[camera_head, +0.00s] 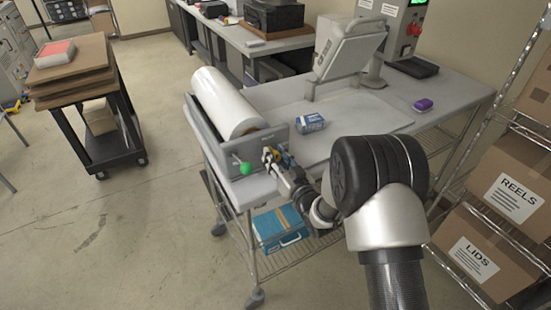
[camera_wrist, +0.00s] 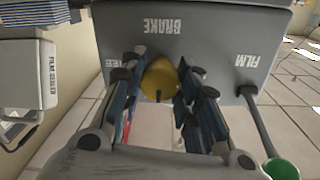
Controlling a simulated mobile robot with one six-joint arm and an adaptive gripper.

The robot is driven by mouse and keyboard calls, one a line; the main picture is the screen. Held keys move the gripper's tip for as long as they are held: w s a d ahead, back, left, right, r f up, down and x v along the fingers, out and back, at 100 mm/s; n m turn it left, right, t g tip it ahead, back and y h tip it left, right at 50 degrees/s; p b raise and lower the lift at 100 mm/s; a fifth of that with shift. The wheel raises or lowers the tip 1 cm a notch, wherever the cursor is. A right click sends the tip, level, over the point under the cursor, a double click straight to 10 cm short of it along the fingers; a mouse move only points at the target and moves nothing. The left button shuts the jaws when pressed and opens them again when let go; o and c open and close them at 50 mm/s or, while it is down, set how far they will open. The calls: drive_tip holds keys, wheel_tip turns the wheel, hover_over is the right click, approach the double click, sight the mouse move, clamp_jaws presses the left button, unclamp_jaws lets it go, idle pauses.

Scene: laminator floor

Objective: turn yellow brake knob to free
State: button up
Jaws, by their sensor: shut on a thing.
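The yellow brake knob (camera_wrist: 160,78) sits on the grey panel (camera_wrist: 215,40) of the film stand, below the upside-down word BRAKE in the wrist view. My gripper (camera_wrist: 157,88) is shut on the knob, with one blue-padded finger on each side of it. In the head view my gripper (camera_head: 277,160) reaches the panel's right part and hides most of the knob. A label left of the knob in the wrist view is partly covered by a finger. The knob's pointing direction cannot be told.
A lever with a green ball (camera_wrist: 281,169) stands beside the knob under the word FILM; it also shows in the head view (camera_head: 246,168). A white film roll (camera_head: 222,101) lies behind the panel. A blue-white box (camera_head: 310,123) sits nearby on the bench (camera_head: 440,119).

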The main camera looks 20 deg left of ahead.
drive_tip(key=m+b, duration=0.2)
drive_tip(key=m, duration=0.1)
drive_tip(key=shift+m, duration=0.4)
drive_tip(key=m+b, duration=0.1)
drive_tip(key=m, duration=0.7)
drive_tip(key=shift+m+g+b, duration=0.3)
drive_tip(key=shift+m+b, duration=0.1)
drive_tip(key=shift+r+m, duration=0.1)
drive_tip(key=shift+m, duration=2)
drive_tip(key=o, duration=1.1)
